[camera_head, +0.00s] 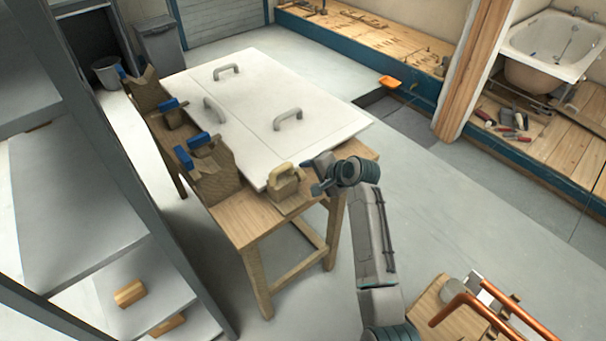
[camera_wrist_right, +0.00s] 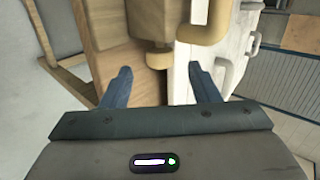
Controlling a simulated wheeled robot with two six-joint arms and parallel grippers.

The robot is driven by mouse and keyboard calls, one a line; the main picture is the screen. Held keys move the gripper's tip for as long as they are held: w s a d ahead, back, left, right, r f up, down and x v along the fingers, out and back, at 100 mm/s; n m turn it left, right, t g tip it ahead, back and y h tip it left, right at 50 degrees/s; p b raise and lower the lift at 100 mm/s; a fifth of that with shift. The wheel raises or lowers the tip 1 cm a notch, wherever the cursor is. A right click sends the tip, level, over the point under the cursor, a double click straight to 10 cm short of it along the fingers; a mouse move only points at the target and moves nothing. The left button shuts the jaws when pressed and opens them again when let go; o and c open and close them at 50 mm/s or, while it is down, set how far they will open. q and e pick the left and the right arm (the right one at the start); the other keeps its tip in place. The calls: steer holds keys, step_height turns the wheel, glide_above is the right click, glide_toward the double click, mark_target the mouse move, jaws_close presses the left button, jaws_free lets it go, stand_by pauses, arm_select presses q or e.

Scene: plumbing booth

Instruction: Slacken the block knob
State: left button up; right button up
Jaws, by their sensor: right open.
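A wooden block (camera_head: 284,187) with a pale yellow curved handle (camera_head: 281,173) sits at the near end of the wooden table, against the white panel (camera_head: 290,85). In the right wrist view the block (camera_wrist_right: 150,20) is at the top. A small round tan knob (camera_wrist_right: 157,60) shows below it. My right gripper (camera_head: 310,176) is beside the block on its right side. In its wrist view the open fingers (camera_wrist_right: 157,73) stand left and right of the knob, apart from each other. I cannot tell whether they touch it. My left gripper is out of view.
The white panel carries several grey handles (camera_head: 288,119). Blue-topped wooden blocks (camera_head: 197,140) line the table's left edge. Grey shelving (camera_head: 70,200) stands at left. Copper pipes (camera_head: 455,312) are at lower right. The floor right of the table (camera_head: 440,200) is clear.

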mark_target(304, 179)
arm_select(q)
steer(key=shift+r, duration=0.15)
arm_select(e)
steer(key=shift+x, duration=2.5)
